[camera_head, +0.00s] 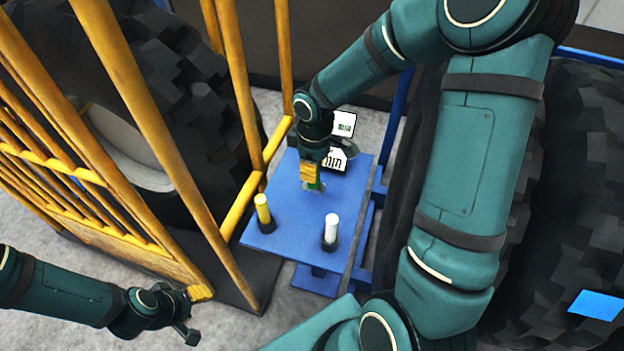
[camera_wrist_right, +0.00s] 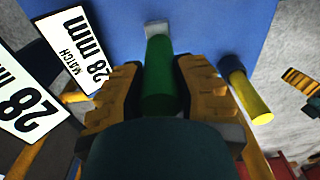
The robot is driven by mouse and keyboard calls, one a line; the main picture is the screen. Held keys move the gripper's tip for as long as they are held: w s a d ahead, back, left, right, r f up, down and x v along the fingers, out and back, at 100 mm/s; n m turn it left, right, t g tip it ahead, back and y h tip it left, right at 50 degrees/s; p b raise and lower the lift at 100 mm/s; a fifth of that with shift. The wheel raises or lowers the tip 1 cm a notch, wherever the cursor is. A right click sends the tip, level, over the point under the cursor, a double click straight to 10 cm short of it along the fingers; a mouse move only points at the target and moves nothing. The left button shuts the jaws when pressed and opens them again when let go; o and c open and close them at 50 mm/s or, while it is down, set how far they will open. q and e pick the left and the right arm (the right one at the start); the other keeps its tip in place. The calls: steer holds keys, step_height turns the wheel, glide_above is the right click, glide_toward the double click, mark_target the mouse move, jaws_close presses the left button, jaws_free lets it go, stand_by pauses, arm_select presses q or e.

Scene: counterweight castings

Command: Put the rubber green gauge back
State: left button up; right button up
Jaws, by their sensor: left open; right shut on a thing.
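The green gauge (camera_wrist_right: 160,75) is a smooth green cylinder between the yellow-padded fingers of my right gripper (camera_wrist_right: 160,90), which is shut on it. In the head view the right gripper (camera_head: 311,174) is over the blue table (camera_head: 290,230), and a little of the green gauge (camera_head: 317,186) shows below it. A pale grey patch (camera_wrist_right: 157,28) shows at the gauge's far end; I cannot tell whether they touch. My left gripper (camera_head: 196,313) is open and empty at the lower left, away from the table.
A yellow gauge (camera_head: 263,210) and a white gauge (camera_head: 331,229) stand upright in dark holders on the table. Label cards (camera_head: 343,124) reading "28 mm" (camera_wrist_right: 80,50) stand at the back. A yellow railing (camera_head: 160,130) and large tyres (camera_head: 560,190) flank the table.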

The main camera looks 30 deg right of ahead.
step_height(320, 180, down, 4)
steer(key=shift+f+b, duration=0.1)
steer(key=shift+b, duration=0.25)
steer(key=o, duration=0.9)
steer(key=shift+r, duration=0.45)
step_height(320, 180, up, 11)
steer(key=shift+s+d+r+p, duration=0.1)
steer(key=shift+r+p, duration=0.1)
steer(key=shift+p, duration=0.85)
